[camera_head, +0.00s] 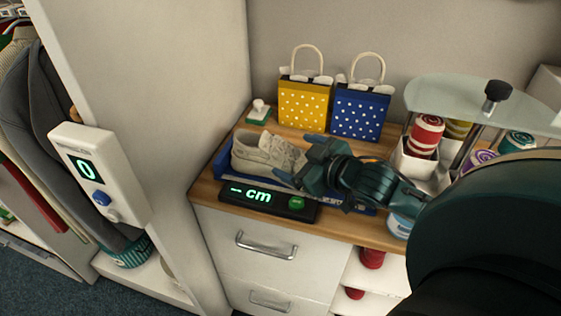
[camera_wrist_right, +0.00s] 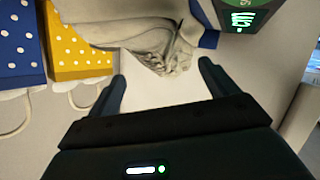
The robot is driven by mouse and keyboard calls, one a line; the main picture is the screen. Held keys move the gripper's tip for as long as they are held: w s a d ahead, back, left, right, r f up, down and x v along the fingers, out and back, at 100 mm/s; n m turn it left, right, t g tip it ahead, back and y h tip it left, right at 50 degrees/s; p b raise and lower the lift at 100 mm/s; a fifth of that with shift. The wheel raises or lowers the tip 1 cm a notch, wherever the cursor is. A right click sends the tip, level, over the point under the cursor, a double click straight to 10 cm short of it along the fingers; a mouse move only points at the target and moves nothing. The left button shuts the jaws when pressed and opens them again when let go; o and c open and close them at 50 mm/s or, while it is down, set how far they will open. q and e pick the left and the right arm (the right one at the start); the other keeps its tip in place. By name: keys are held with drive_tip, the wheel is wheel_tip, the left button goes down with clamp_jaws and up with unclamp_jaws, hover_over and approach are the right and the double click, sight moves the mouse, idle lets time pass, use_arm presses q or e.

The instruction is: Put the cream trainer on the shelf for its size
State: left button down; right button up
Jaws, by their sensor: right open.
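The cream trainer (camera_head: 268,152) lies in a blue tray-like measuring device (camera_head: 222,165) on the wooden counter. Its display (camera_head: 258,195) reads "– cm" in green, with a green button beside it. My right gripper (camera_head: 302,162) is open at the right end of the trainer. In the right wrist view the trainer (camera_wrist_right: 150,32) is just beyond the open, empty fingers (camera_wrist_right: 162,78), and the laces show. The shoe's far end is cut off there. My left gripper is not in view. No shelf with readable size marks shows.
A yellow dotted bag (camera_head: 304,103) and a blue dotted bag (camera_head: 360,111) stand behind the trainer. A glass-topped stand (camera_head: 455,95) with thread spools is at right. White drawers (camera_head: 262,250) are below. A wall unit (camera_head: 98,175) showing "0" is at left.

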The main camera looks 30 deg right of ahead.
sight(280, 154)
drive_tip(key=shift+x, duration=2.3)
drive_tip(key=shift+d+f, duration=0.1)
drive_tip(key=shift+d, duration=0.1)
drive_tip(key=shift+c, duration=0.2)
drive_tip(key=c, duration=1.1)
drive_tip(key=shift+c, duration=0.2)
